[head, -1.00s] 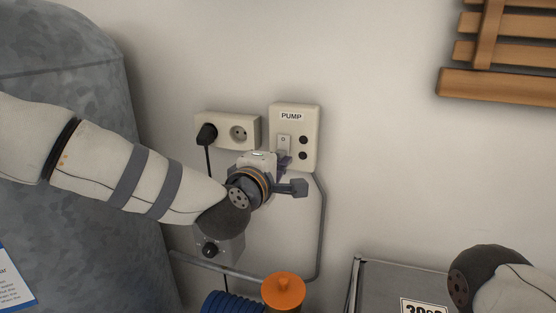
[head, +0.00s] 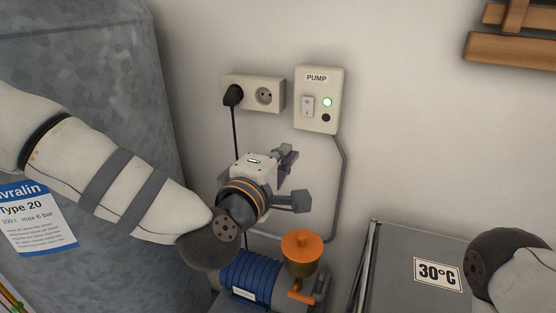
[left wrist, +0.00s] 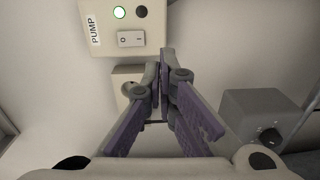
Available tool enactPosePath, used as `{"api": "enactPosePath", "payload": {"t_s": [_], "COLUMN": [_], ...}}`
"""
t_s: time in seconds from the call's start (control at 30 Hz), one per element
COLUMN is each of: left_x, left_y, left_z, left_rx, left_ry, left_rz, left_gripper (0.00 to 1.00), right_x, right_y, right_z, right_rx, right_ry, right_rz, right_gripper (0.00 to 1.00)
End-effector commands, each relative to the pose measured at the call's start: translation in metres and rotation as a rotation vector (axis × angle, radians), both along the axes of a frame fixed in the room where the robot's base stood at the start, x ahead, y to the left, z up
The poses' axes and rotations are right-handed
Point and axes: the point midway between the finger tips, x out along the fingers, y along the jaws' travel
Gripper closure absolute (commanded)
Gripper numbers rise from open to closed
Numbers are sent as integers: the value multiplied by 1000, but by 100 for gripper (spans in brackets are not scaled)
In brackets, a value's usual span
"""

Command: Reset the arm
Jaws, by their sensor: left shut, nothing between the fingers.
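My left arm (head: 110,185) comes in from the left in the head view. Its gripper (head: 288,172) is in front of the wall, below the pump switch box (head: 332,96), apart from it. In the left wrist view the gripper's purple fingers (left wrist: 163,100) are shut with nothing between them. The box is labelled PUMP and has a white rocker switch (head: 308,106). Its upper lamp (head: 327,102) glows green and the lower one is dark. The box also shows at the top of the left wrist view (left wrist: 110,30). At the right edge, part of my right arm (head: 500,265) shows, but its fingers do not.
A socket plate (head: 264,96) with a black plug (head: 233,95) is left of the box. A blue pump motor (head: 252,275) with an orange cap (head: 302,245) stands below. A grey tank (head: 90,90) is at left, and a 30°C box (head: 400,265) at lower right.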

Motion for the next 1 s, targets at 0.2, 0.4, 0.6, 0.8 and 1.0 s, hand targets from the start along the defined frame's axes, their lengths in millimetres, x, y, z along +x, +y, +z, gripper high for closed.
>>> {"api": "enactPosePath", "payload": {"t_s": [0.2, 0.4, 0.6, 0.8, 1.0], "left_x": [-17, -17, -28, -120, -272], "left_y": [6, 6, 4, 19, 78], "left_z": [-2, -2, -33, -186, -301], "left_rx": [0, 0, 75, 472, 850], "left_ry": [0, 0, 58, 368, 705], "left_rz": [1, 1, -30, -245, -575], "left_gripper": [100, 100, 100, 100, 100], "right_x": [0, 0, 2, 12, 23], "right_y": [0, 0, 0, 0, 0], "right_z": [1, 1, 3, 14, 25], "right_rx": [0, 0, 1, 0, 1], "right_ry": [1, 1, -6, -41, -79], "right_rz": [0, 0, 0, 0, -2], "right_gripper": [60, 60, 60, 60, 60]}}
